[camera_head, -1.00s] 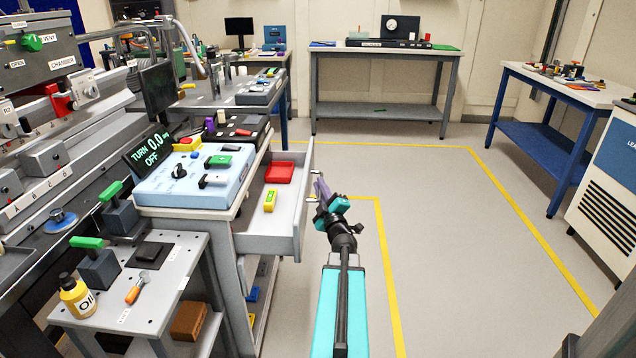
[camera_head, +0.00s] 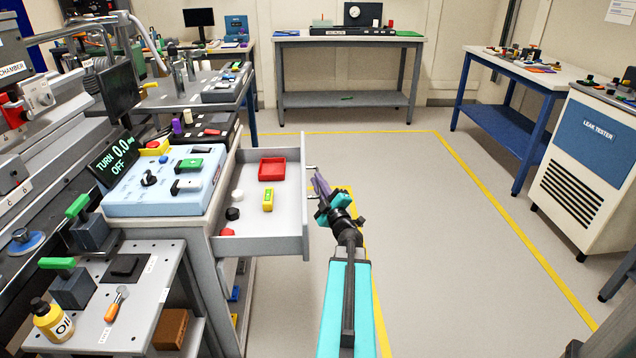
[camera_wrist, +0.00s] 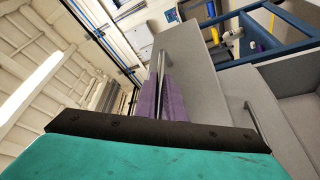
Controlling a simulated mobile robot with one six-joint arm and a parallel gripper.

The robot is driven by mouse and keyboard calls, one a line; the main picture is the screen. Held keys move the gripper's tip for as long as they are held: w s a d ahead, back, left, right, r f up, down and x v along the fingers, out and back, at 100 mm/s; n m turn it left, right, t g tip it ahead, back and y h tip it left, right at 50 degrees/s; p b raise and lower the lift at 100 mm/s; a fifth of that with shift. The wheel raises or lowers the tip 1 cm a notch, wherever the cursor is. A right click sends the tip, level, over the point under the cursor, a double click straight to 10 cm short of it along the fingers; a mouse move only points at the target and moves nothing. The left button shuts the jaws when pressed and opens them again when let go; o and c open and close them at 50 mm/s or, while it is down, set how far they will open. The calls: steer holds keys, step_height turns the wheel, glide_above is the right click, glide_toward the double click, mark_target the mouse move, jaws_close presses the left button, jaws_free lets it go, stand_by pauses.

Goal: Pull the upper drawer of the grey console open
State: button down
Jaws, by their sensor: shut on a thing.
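The grey console's upper drawer (camera_head: 258,243) stands well out to the right of the console body. A red tray (camera_head: 272,169), a yellow-green block (camera_head: 268,200) and several small black, white and red pieces lie inside it. My gripper (camera_head: 318,182) is at the drawer's front panel, its purple fingers shut on the bar handle. In the wrist view, the fingers (camera_wrist: 163,98) close around the metal drawer handle (camera_wrist: 160,68). A second handle (camera_wrist: 254,120) shows to the right on a lower front. The exact finger contact is partly hidden in the head view.
A light-blue control box (camera_head: 165,182) sits on the console top. A small side table (camera_head: 150,290) with an oil bottle (camera_head: 52,320) stands at front left. The floor (camera_head: 430,230) right of my arm is clear, up to the leak tester (camera_head: 590,150).

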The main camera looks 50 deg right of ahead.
steer(key=c, duration=1.9)
jaws_free()
steer(key=shift+w+r, duration=0.1)
steer(key=shift+o, duration=0.3)
steer(key=shift+a, duration=0.1)
steer(key=p+v, duration=1)
steer(key=v, duration=0.3)
steer(key=shift+s, duration=0.35)
steer(key=shift+a+f, duration=0.1)
steer(key=shift+f, duration=0.1)
